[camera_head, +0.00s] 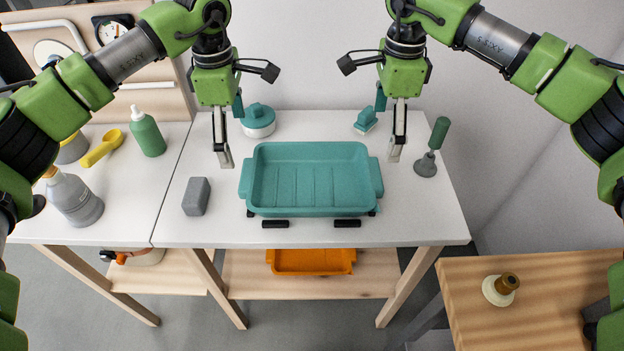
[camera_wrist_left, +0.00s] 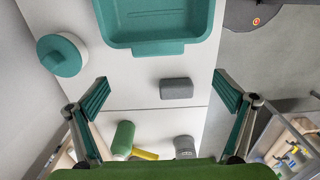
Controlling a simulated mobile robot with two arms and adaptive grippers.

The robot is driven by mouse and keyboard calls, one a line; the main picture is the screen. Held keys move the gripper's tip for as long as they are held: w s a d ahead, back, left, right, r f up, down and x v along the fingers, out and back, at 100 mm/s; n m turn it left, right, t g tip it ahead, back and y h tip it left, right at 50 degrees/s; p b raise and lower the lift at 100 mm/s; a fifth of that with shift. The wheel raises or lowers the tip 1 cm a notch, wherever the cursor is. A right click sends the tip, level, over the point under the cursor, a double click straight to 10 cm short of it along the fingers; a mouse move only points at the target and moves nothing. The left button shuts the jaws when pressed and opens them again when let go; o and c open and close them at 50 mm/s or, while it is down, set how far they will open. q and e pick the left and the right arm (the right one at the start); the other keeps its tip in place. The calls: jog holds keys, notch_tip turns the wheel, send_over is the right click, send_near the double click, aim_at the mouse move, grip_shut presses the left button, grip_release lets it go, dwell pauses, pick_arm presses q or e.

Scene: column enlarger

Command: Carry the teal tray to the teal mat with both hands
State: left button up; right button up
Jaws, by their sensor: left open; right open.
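The teal tray (camera_head: 311,208) is a ribbed, empty rectangle with a handle at each short end. It rests level in the middle of the white table, with small dark supports showing at its front corners. In the left wrist view the tray (camera_wrist_left: 157,47) is at the top. My left gripper (camera_head: 231,138) is open and empty, pointing down above the table behind the tray's left end. My right gripper (camera_head: 390,130) is open and empty, behind its right end. Neither touches the tray. I see no teal mat in either view.
A grey block (camera_head: 196,196) lies left of the tray, and a lidded teal pot (camera_head: 258,121) stands behind it. A green-handled tool (camera_head: 427,163) stands right. A teal brush-like item (camera_head: 365,120) is behind. An orange tray (camera_head: 311,262) sits on the lower shelf. A wooden table (camera_head: 540,290) is front right.

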aim_at(243, 173)
pick_arm(q)
jog(key=f, duration=1.4)
jog(key=shift+w, duration=0.25)
pick_arm(e)
jog(key=f, duration=1.4)
jog(key=shift+w, duration=0.25)
pick_arm(q)
jog(key=c, duration=1.3)
pick_arm(e)
jog(key=c, duration=1.3)
pick_arm(q)
jog(key=shift+r, duration=0.1)
jog(key=shift+c, duration=0.2)
pick_arm(e)
jog(key=shift+r, duration=0.1)
jog(key=shift+c, duration=0.2)
